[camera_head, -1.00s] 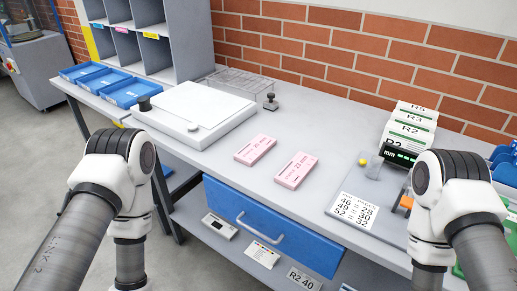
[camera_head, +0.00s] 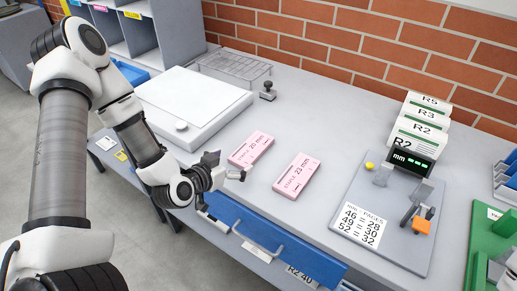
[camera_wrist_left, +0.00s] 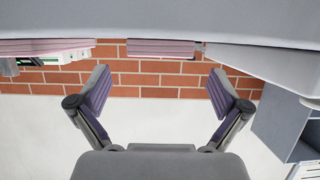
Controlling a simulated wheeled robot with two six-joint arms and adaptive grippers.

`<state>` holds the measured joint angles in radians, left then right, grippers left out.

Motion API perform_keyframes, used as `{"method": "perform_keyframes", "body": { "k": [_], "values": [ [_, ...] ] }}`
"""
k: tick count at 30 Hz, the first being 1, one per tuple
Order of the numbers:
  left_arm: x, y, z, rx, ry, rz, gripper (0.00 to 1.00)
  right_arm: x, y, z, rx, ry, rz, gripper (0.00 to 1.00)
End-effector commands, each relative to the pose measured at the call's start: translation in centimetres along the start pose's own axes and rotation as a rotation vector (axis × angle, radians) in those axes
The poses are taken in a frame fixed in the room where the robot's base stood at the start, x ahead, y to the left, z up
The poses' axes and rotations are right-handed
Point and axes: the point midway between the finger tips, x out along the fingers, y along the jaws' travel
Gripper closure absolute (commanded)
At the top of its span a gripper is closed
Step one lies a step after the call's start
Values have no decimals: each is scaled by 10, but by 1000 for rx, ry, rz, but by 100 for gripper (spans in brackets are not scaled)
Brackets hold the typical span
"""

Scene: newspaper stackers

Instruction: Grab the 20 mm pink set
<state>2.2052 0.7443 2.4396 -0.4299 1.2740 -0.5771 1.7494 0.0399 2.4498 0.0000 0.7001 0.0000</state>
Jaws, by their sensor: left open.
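The pink set marked 20 mm (camera_head: 251,150) lies flat on the grey table near its front edge. A second pink set, marked 23 mm (camera_head: 297,177), lies to its right. My left gripper (camera_head: 228,167) is open and empty, just in front of the 20 mm set, close to the table's front edge and apart from the set. In the left wrist view the scene is upside down. There the open fingers (camera_wrist_left: 158,92) point toward a pink edge (camera_wrist_left: 160,48), which seems to be the 20 mm set; another pink edge (camera_wrist_left: 45,47) shows at left. My right gripper is not in view.
A white flat-topped device (camera_head: 195,105) stands left of the sets, with a small black-knobbed stamp (camera_head: 267,91) behind. A grey board with a mm display (camera_head: 408,160) and a page chart (camera_head: 361,225) is at right. A blue drawer (camera_head: 275,240) is below the table edge.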

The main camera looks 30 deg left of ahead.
Motion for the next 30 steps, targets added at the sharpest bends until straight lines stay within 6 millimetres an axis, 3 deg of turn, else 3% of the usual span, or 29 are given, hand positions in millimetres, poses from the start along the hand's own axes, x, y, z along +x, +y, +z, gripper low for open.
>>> {"method": "perform_keyframes", "body": {
  "k": [8,15,21,30],
  "values": [
    [44,2,0,4,-3,2,0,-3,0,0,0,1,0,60],
    [48,1,0,-1,-4,1,0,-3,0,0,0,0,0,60],
    [48,1,0,-1,-4,1,68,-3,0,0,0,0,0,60],
    [47,1,0,-1,-4,2,68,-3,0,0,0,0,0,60]
  ]
}}
